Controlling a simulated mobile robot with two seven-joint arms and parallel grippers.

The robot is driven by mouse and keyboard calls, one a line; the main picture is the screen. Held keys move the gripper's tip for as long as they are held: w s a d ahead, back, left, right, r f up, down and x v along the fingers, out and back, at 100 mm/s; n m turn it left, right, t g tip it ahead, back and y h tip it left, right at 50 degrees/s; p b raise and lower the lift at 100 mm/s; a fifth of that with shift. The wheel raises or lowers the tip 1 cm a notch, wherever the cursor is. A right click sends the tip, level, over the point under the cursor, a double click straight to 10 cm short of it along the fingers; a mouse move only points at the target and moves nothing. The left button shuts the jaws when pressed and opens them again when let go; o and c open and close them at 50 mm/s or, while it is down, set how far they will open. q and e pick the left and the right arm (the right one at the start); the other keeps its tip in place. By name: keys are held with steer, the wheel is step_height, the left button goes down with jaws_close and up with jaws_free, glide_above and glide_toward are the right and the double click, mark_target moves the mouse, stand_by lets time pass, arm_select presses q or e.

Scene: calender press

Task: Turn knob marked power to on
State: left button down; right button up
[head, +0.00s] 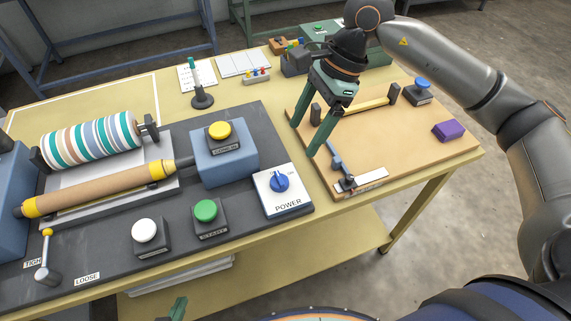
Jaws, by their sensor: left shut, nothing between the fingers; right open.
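The blue power knob (280,183) sits on a white plate marked POWER (289,207) at the right front of the dark machine base. Small lettering shows at the knob's upper right, partly covered and hard to read. I cannot tell exactly which way the knob points. My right gripper (304,138) is open and empty above the wooden board, up and to the right of the knob, not touching it. My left gripper (178,308) shows only as a green tip at the bottom edge, shut and empty, in front of the table and well away from the knob.
A green button (205,211), a white button (144,231) and a yellow button (219,131) stand left of the knob. A striped roller (90,138) and a tan roller (98,190) lie further left. The wooden board (400,150) holds a purple block (448,130) and a blue button (423,83).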

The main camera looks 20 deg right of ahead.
mark_target(280, 177)
steer(key=p+x, duration=0.1)
steer(key=x, duration=1.1)
steer(key=shift+s+a, duration=0.1)
steer(key=shift+a, duration=0.15)
jaws_close()
